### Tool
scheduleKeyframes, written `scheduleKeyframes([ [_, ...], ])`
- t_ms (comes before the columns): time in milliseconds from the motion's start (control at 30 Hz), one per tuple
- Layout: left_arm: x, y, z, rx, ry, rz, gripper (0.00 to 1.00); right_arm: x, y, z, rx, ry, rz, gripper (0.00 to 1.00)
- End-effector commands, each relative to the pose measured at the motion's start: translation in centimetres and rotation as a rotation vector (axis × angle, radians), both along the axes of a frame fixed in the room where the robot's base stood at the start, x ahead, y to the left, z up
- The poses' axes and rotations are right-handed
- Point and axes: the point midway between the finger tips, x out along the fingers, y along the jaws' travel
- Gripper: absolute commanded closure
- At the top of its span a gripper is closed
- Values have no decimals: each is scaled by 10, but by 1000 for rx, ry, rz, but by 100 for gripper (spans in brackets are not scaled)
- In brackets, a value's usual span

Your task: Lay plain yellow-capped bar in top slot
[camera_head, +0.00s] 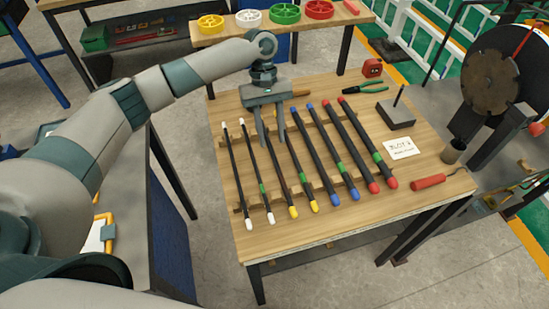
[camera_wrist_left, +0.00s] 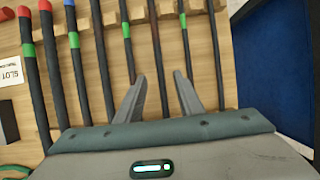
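Bars lie side by side on wooden notched rails (camera_wrist_left: 110,18) on the table. The plain yellow-capped bar (camera_head: 287,182) has its yellow cap at the near end and no green band. It lies between the green-banded white-capped bar (camera_head: 263,187) and the green-banded yellow-capped bar (camera_head: 308,187). My left gripper (camera_head: 272,143) is open, pointing down over the far part of the bars. In the left wrist view the plain bar (camera_wrist_left: 159,72) runs between the open fingers (camera_wrist_left: 158,78), apart from both. Its caps are outside that view. My right gripper is not in view. I cannot identify the top slot.
Blue-capped bars (camera_head: 347,181) and red-capped bars (camera_head: 367,174) lie to the right. Bare tabletop lies in front.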

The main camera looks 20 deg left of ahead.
Motion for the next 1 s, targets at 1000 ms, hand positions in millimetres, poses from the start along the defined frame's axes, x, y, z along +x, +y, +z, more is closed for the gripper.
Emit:
scheduleKeyframes([
  [1000, -17, -12, -47, 1, 1, 0, 66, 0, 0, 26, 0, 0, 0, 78],
])
